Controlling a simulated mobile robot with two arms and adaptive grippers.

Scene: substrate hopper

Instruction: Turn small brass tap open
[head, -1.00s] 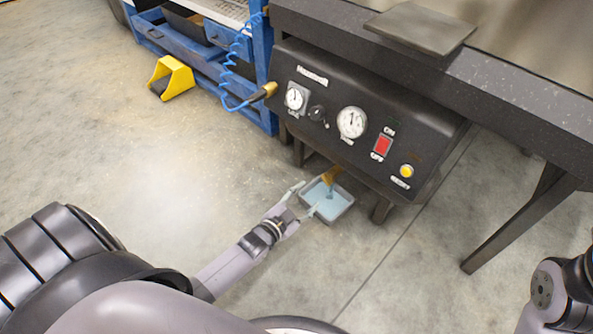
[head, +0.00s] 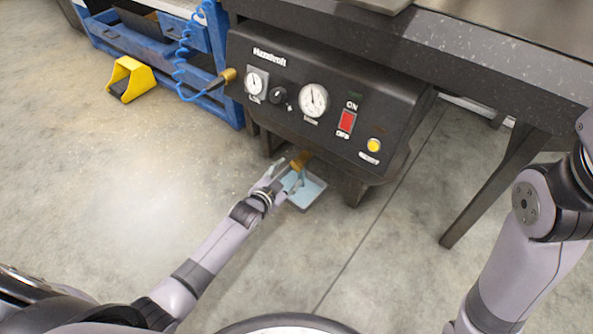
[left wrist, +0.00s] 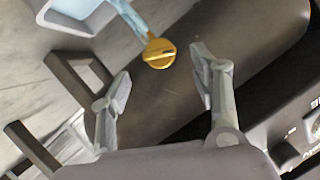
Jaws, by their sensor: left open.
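The small brass tap (head: 300,160) sticks out low under the front of the black machine. In the left wrist view it shows as a round brass knob (left wrist: 159,53) with a dark slot-like mark. A pale blue strip (left wrist: 130,18) runs from it towards a grey tray (head: 313,200) with a light blue inside, on the floor below. My left gripper (head: 279,184) is open and empty, close in front of the tap. In the left wrist view the knob lies between and just beyond the fingertips (left wrist: 162,74), apart from both. My right gripper is out of view.
The black control panel (head: 290,60) with gauges, a red switch (head: 346,121) and a yellow button (head: 373,145) overhangs the tap. A blue coiled hose (head: 182,70) hangs at its left. A yellow pedal guard (head: 131,80) stands on the floor.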

